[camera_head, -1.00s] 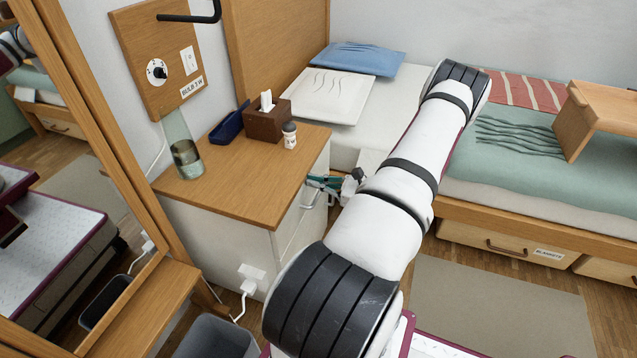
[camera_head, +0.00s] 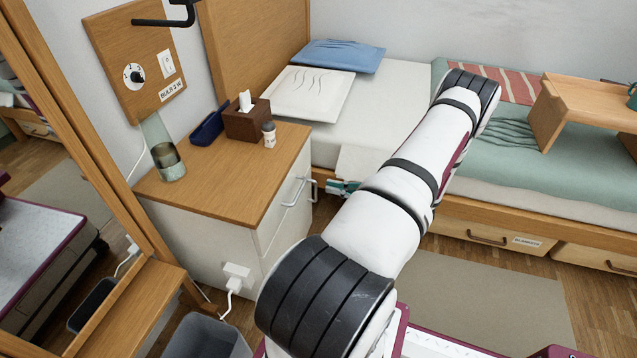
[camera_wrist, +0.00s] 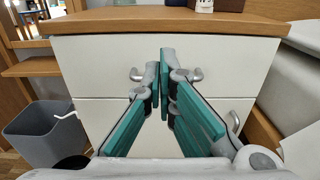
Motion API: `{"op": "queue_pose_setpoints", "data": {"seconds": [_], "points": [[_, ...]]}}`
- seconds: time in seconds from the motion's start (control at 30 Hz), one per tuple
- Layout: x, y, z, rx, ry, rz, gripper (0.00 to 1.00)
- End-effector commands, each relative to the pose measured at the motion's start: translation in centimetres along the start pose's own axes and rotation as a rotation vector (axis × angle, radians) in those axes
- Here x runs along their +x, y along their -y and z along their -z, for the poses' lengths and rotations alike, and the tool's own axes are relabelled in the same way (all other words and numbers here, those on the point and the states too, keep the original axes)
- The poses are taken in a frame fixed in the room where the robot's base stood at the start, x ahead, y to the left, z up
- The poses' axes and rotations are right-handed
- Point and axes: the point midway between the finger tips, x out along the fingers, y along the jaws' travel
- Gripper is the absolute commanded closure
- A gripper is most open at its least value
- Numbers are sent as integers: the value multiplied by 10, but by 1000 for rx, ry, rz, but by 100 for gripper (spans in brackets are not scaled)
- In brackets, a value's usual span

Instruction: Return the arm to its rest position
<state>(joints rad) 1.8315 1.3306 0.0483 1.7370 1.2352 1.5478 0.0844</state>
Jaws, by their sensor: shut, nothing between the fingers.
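My gripper (camera_wrist: 163,62) has teal fingers. Its fingertips meet in the wrist view with nothing between them, in front of the upper drawer (camera_wrist: 95,70) of the white nightstand. The upper drawer's metal handle (camera_wrist: 195,75) shows on both sides of the fingertips, which hide its middle. In the head view a teal part of my gripper (camera_head: 342,187) shows beside my white arm, right of the drawer handles (camera_head: 298,190) and apart from them. Most of the gripper is hidden behind the arm there. Both drawer fronts look flush with the nightstand. My arm stretches forward toward the bed.
A grey bin (camera_head: 207,340) stands at lower left. The bed (camera_head: 400,95) lies beyond the arm, with a wooden bed tray (camera_head: 585,100) on it.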

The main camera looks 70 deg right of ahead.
Motion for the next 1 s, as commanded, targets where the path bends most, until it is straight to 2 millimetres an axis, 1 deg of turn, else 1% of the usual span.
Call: {"op": "queue_pose_setpoints", "data": {"seconds": [0.03,0.2,0.47,0.57,0.67,0.77,0.8,0.87,0.9,0.97,1.0], "points": [[-8,0,-1,-1,-1,1,100],[-21,0,0,1,0,1,100],[-24,0,0,1,0,-1,100],[-20,0,-4,-8,-5,-18,100],[-3,-3,-22,-39,-23,-86,100],[25,-12,-52,-95,-55,-213,100],[39,-18,-67,-125,-71,-273,100],[59,-30,-89,-170,-93,-369,100],[72,-40,-103,-199,-107,-432,100],[90,-55,-123,-247,-129,-525,100],[100,-66,-136,-280,-143,-586,100]]}}
